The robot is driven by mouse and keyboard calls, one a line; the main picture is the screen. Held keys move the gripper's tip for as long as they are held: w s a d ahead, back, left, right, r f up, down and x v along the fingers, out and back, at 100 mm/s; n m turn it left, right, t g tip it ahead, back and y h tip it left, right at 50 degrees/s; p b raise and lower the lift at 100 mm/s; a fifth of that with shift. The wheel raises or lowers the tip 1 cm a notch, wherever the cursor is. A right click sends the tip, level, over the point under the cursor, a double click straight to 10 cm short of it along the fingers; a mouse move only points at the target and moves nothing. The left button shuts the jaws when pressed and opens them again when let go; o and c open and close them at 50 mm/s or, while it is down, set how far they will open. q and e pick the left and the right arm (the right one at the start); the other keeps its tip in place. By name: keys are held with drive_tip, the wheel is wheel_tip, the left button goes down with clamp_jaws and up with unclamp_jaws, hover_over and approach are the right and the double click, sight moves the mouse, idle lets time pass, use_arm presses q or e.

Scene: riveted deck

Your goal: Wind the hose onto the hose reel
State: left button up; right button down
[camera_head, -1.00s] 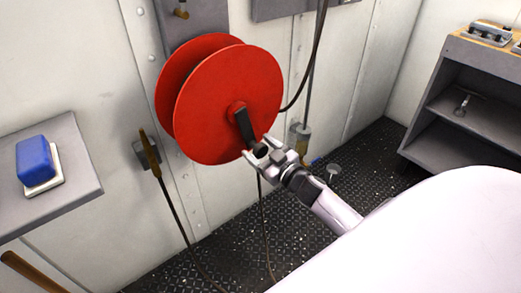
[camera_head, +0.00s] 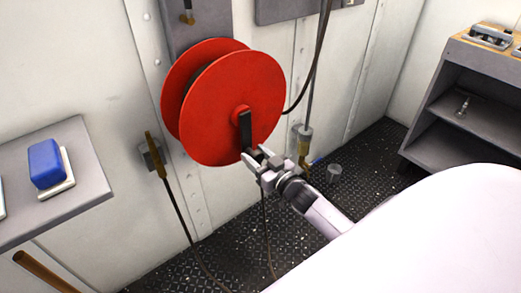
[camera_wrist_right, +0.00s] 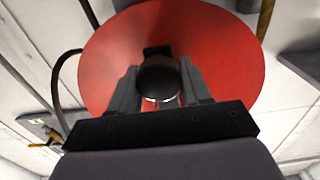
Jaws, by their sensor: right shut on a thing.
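The red hose reel (camera_head: 225,105) is mounted on the white wall, with two discs and a dark crank arm (camera_head: 246,128) at its hub. The crank arm points almost straight down. My right gripper (camera_head: 256,160) is shut on the dark crank handle near the disc's lower edge. In the right wrist view, the rounded black handle (camera_wrist_right: 158,80) sits between the two fingers (camera_wrist_right: 160,88), in front of the red disc (camera_wrist_right: 215,50). The dark hose (camera_head: 265,230) hangs below the reel towards the deck. The space between the discs is mostly hidden. My left gripper is not in view.
A grey shelf (camera_head: 85,190) with a blue block (camera_head: 50,163) stands at the left. A brass-coloured nozzle (camera_head: 154,153) hangs on a wall bracket with a hose below it. A dark shelf unit (camera_head: 470,110) stands at the right. The riveted deck (camera_head: 310,225) shows below.

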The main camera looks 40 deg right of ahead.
drive_tip(key=a+r+m+p, duration=1)
drive_tip(key=r+m+p, duration=0.2)
drive_tip(key=m, duration=0.8)
drive_tip(key=shift+s+r+p, duration=0.25)
drive_tip(key=shift+s+p, duration=0.15)
drive_tip(key=c, duration=0.6)
unclamp_jaws()
drive_tip(key=shift+o, duration=0.2)
